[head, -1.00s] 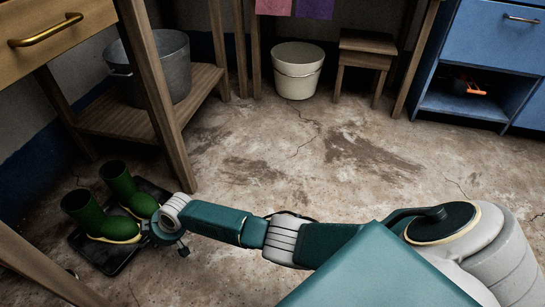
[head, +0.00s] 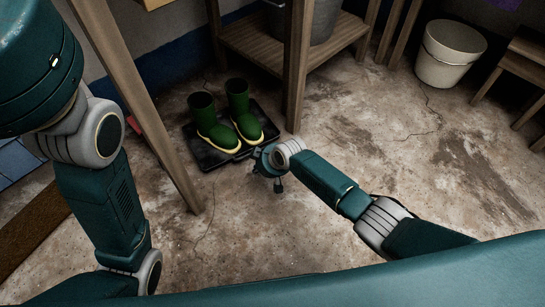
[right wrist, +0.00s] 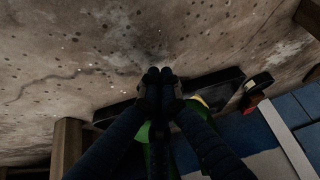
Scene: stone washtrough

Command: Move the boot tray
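The black boot tray (head: 208,158) lies flat on the floor beside a wooden shelf leg. Two green boots with yellowish soles, the left boot (head: 212,125) and the right boot (head: 243,108), stand upright on it. My right gripper (head: 264,156) is low at the tray's near right edge. In the right wrist view its dark fingers (right wrist: 160,82) are closed together at the tray's rim, with the tray (right wrist: 218,88) showing on both sides of them. The fingertips hide the rim between them. My left arm is at the left of the head view; its gripper is out of the picture.
A wooden shelf (head: 258,47) with a metal tub stands behind the tray, its front leg (head: 296,75) close to the tray's right corner. Another wooden leg (head: 150,125) stands to the left. A cream bucket (head: 447,57) is at the back right. The cracked floor in front is clear.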

